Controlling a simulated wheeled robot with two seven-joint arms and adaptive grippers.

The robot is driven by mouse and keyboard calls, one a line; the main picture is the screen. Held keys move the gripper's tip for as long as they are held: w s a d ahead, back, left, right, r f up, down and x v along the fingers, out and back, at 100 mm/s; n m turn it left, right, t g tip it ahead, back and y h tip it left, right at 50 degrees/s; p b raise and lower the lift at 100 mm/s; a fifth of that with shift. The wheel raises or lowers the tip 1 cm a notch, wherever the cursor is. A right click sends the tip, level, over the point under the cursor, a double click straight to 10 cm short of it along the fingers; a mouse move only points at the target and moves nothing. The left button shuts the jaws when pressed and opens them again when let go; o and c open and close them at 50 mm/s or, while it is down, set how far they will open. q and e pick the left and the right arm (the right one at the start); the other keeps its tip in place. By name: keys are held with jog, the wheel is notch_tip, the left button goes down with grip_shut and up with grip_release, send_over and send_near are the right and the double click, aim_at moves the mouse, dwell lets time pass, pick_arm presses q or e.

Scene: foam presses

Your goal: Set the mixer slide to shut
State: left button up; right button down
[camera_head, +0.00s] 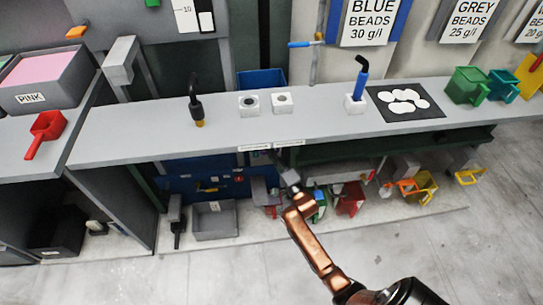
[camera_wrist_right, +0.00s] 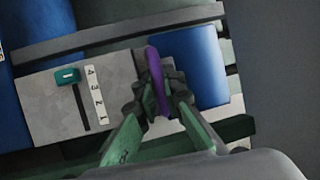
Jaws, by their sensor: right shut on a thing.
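In the right wrist view my right gripper (camera_wrist_right: 160,95) is shut on a purple bar (camera_wrist_right: 153,65), whose upper end sticks out past the fingertips. The bar stands at the edge of a grey panel (camera_wrist_right: 35,108). I cannot tell for sure that this bar is the mixer slide, and no mark for shut can be read. Left on the panel, a teal knob (camera_wrist_right: 67,76) sits at the upper end of a dark slot beside a scale (camera_wrist_right: 95,95) numbered 1 to 4. In the head view my right gripper (camera_head: 281,170) reaches to the bench's front edge, its fingertips unclear. My left gripper is out of view.
A blue block (camera_wrist_right: 204,62) lies right of the bar. The grey bench (camera_head: 150,135) carries two white blocks (camera_head: 249,103), a blue-handled tool (camera_head: 360,85) and a black mat (camera_head: 430,110). Several coloured scoops and a grey bin (camera_head: 215,222) are below the bench.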

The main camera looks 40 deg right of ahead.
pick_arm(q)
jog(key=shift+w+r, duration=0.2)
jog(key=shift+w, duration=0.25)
pick_arm(e)
jog(key=c, duration=2)
grip_release()
jog(key=shift+w+d, duration=0.1)
jog(key=shift+w, duration=0.05)
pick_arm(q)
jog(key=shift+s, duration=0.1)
pick_arm(e)
jog(key=shift+s+f, duration=0.1)
jog(key=shift+s, duration=0.15)
jog(key=v, duration=1.1)
jog(key=shift+s, duration=0.25)
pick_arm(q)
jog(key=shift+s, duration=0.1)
